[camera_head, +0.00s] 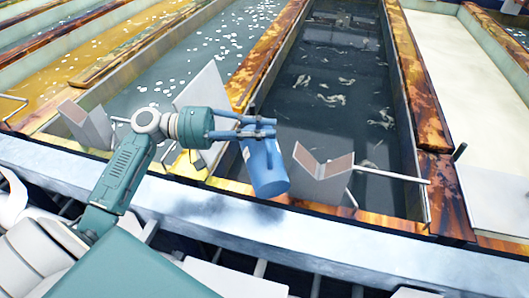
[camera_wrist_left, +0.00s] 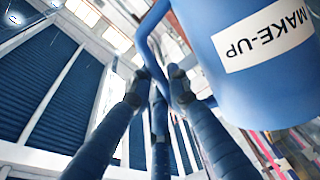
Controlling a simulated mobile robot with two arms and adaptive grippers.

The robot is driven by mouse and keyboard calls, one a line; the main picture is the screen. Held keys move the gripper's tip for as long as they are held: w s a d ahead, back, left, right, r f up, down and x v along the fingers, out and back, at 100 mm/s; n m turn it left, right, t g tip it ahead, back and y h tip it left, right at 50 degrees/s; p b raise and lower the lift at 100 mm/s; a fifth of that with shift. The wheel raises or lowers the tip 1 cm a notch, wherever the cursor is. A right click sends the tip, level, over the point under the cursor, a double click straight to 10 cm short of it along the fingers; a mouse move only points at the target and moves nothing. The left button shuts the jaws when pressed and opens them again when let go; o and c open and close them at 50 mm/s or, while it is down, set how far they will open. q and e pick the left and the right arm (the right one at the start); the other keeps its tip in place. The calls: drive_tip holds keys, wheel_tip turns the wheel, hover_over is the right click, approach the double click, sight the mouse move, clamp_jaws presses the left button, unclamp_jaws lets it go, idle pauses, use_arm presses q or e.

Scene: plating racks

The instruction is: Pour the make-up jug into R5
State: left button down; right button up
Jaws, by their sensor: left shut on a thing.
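The make-up jug (camera_head: 266,168) is blue and hangs from my left gripper (camera_head: 262,128) near the front end of a dark tank (camera_head: 330,85) in the head view. The gripper's blue fingers are shut on the jug's upper part, at its handle. In the left wrist view the jug (camera_wrist_left: 265,85) fills the upper right, with a white label reading MAKE-UP that appears upside down. The gripper fingers (camera_wrist_left: 155,85) close around the handle there. The jug looks close to upright, slightly tilted. No R5 label is readable. My right gripper is out of view.
Grey-white brackets with brown pads stand at the tank fronts, one (camera_head: 322,172) just right of the jug. Stained tank walls (camera_head: 430,110) separate the tanks. A grey tank (camera_head: 180,75) lies left, a pale one (camera_head: 465,85) right. A metal front ledge (camera_head: 290,225) runs across.

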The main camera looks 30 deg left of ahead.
sight(269, 147)
use_arm(q)
drive_tip(key=shift+r, duration=0.1)
idle(0.4)
drive_tip(key=shift+w+a+r+n+h, duration=0.1)
drive_tip(key=shift+w+a+n+h, duration=0.2)
drive_tip(key=shift+w+a+n, duration=0.55)
drive_tip(key=shift+d, duration=0.1)
drive_tip(key=shift+s+d, duration=0.1)
drive_tip(key=shift+s, duration=0.05)
idle(0.7)
drive_tip(key=shift+s+d+r+m+y+b, duration=0.15)
drive_tip(key=shift+s+d+m+y+b, duration=0.15)
drive_tip(key=shift+s+d+m, duration=0.5)
drive_tip(key=shift+s+d+r+m+y+b, duration=0.15)
drive_tip(key=shift+s+d+m+y+b, duration=0.1)
drive_tip(key=shift+s+d+m, duration=0.45)
drive_tip(key=shift+w+a, duration=0.1)
drive_tip(key=shift+a, duration=0.1)
drive_tip(key=shift+s+d+r+m+y+b, duration=0.3)
drive_tip(key=shift+s+d+m, duration=0.25)
drive_tip(key=shift+m, duration=0.3)
drive_tip(key=shift+s+d+r+m+y+b, duration=0.2)
drive_tip(key=shift+s+d+m+b, duration=0.25)
drive_tip(key=shift+m, duration=0.35)
drive_tip(key=shift+s+g, duration=0.1)
drive_tip(key=shift+g, duration=0.2)
